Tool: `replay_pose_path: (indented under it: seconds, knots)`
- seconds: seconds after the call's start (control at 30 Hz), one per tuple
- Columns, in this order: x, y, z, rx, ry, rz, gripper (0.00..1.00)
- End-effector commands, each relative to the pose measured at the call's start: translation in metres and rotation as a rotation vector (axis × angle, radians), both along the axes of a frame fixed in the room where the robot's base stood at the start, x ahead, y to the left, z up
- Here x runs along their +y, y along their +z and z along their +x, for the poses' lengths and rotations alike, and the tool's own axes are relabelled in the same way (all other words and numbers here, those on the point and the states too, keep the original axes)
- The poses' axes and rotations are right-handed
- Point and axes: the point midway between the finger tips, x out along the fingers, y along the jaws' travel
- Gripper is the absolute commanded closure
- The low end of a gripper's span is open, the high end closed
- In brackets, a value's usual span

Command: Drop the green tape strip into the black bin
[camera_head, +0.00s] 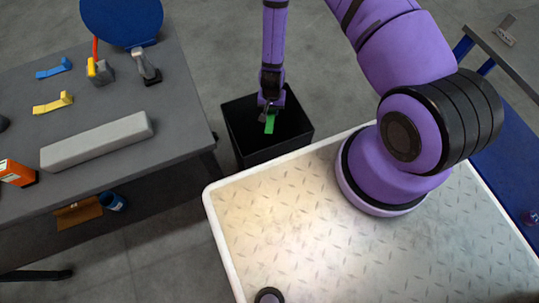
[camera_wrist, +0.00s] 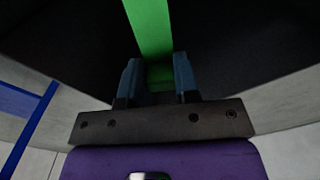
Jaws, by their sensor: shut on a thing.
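The green tape strip (camera_head: 270,123) hangs from my gripper (camera_head: 268,104) in the head view, over the open black bin (camera_head: 245,150). In the wrist view the strip (camera_wrist: 149,28) runs away from between the two fingers of my gripper (camera_wrist: 158,78), which are shut on its near end. The dark inside of the bin (camera_wrist: 230,45) fills the upper part of that view. The strip appears to be within the bin's opening. I cannot tell how far it is from the bin's floor.
A grey table (camera_head: 180,105) on the left holds a long grey block (camera_head: 98,141), blue strips (camera_head: 54,69) and yellow strips (camera_head: 53,103), an orange box (camera_head: 17,173) and a blue disc (camera_head: 122,20). A blue cup (camera_head: 112,201) sits below it. The bin stands between this table and my base.

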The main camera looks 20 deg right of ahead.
Motion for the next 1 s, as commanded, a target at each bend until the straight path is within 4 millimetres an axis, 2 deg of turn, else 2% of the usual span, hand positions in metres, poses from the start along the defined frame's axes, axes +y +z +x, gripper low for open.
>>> replay_pose_path:
  seconds: [0.03,0.07,0.17,0.57,0.67,1.0]
  knots:
    - [0.000,0.000,0.000,0.000,0.000,0.000,0.93]
    - [0.000,0.000,0.000,0.000,0.000,0.000,0.64]
    - [0.000,0.000,0.000,0.000,0.000,0.000,0.42]
    - [0.000,0.006,0.000,0.000,0.001,0.000,0.42]
    - [0.000,0.018,0.001,-0.001,0.002,0.000,0.42]
    - [0.000,0.075,0.001,-0.002,0.003,0.000,0.42]
